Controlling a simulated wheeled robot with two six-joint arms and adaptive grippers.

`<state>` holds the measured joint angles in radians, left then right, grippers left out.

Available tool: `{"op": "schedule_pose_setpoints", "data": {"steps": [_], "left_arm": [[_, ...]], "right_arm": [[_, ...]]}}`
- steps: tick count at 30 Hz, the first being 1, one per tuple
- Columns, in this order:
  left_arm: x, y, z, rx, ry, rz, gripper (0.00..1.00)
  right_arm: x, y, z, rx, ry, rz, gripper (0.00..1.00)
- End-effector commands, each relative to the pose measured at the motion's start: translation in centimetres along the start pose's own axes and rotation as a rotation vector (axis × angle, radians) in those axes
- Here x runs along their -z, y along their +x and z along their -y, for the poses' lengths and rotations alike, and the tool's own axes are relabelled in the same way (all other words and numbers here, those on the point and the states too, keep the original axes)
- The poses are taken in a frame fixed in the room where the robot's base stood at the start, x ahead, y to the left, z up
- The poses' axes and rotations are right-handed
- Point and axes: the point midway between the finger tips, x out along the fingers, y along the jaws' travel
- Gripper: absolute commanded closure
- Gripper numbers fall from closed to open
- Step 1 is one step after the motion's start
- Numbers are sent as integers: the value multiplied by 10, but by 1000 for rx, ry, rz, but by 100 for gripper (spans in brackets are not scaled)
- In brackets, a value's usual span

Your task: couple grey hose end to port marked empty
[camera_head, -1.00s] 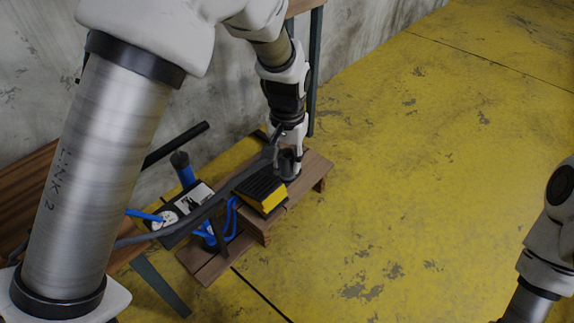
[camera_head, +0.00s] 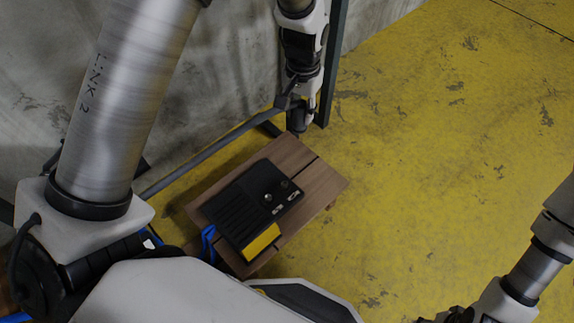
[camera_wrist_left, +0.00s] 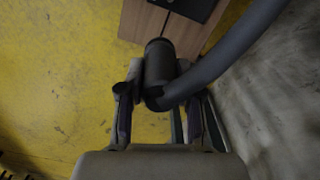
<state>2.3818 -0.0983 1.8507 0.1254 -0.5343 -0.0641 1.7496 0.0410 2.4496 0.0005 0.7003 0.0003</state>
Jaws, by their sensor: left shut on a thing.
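My left gripper (camera_head: 299,108) is shut on the grey hose end, beyond the far end of the pump in the head view. In the left wrist view the dark cylindrical hose end (camera_wrist_left: 160,66) stands between the fingers (camera_wrist_left: 159,88). The grey hose (camera_head: 212,150) runs from the gripper down to the left; it also curves up right in the wrist view (camera_wrist_left: 228,52). The black pump (camera_head: 238,200) with a yellow front has two small round ports (camera_head: 268,197) on top, each beside a pale label (camera_head: 279,209). The label text is too small to read. The hose end is apart from the pump.
The pump stands on a low wooden bench (camera_head: 320,184). Blue tubing (camera_head: 208,243) shows at its left side. A dark post (camera_head: 334,62) and a grey wall (camera_head: 225,70) are close behind my left gripper.

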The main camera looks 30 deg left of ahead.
Motion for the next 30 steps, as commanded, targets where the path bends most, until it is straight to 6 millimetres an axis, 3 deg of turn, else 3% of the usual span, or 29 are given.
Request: {"op": "schedule_pose_setpoints", "data": {"steps": [1,9,12,17,28,30], "left_arm": [[-2,45,3,-2,2,2,100],[-13,172,18,-3,28,2,100],[-17,210,22,-5,37,1,100],[-21,240,26,-7,47,-2,100],[-22,261,27,-7,49,-3,100],[-22,258,27,-7,48,0,100]], "right_arm": [[0,38,0,0,1,1,37],[0,130,-1,0,2,-1,37],[1,157,-1,0,3,-2,37],[1,177,-2,0,3,-3,37],[2,203,-2,-1,8,-6,37],[2,192,-2,-1,8,-5,37]]}}
